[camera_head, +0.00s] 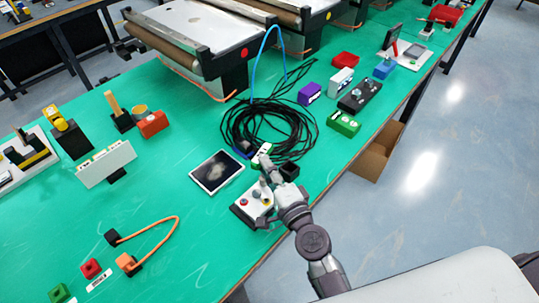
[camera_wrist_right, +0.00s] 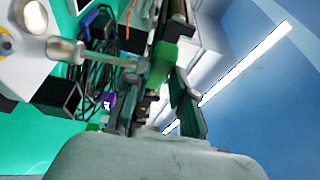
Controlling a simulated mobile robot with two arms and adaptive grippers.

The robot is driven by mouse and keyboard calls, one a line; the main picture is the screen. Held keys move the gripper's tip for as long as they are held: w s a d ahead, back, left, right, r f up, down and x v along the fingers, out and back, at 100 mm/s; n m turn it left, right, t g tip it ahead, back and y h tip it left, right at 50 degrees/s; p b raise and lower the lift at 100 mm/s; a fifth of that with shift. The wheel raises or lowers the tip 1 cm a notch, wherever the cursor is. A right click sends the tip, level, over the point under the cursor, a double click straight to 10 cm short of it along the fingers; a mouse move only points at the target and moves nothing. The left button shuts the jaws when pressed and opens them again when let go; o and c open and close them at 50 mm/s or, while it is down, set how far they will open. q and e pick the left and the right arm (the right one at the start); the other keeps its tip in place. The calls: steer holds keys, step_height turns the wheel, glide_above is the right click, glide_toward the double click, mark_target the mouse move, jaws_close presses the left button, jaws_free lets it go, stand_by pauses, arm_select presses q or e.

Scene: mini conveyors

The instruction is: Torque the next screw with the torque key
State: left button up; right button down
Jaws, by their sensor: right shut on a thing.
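My right gripper (camera_head: 265,178) is over the small white box (camera_head: 241,211) with a red knob, near the table's front edge. In the right wrist view its fingers are shut on a green-handled tool (camera_wrist_right: 163,62), which looks like the torque key. A thin metal shaft (camera_wrist_right: 105,58) runs left from the handle toward large metal screw heads (camera_wrist_right: 62,48) on the white box (camera_wrist_right: 22,75). Whether the tip touches a screw is unclear. In the head view the arm partly hides the box and tool. My left gripper is not in view.
A coil of black cable (camera_head: 268,122) and a tablet (camera_head: 216,171) lie close behind the box. A black open cup (camera_head: 289,170) stands beside the gripper. Small coloured boxes, such as a green one (camera_head: 343,124), stand farther right.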

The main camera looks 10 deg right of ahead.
steer(key=shift+s+a+f+m+h, duration=0.15)
steer(key=shift+m+h, duration=0.25)
steer(key=shift+h, duration=0.2)
steer(key=shift+s+a+f+m+h, duration=0.1)
steer(key=shift+m+h, duration=0.3)
steer(key=shift+h, duration=0.2)
steer(key=shift+d, duration=0.1)
steer(key=shift+r, duration=0.15)
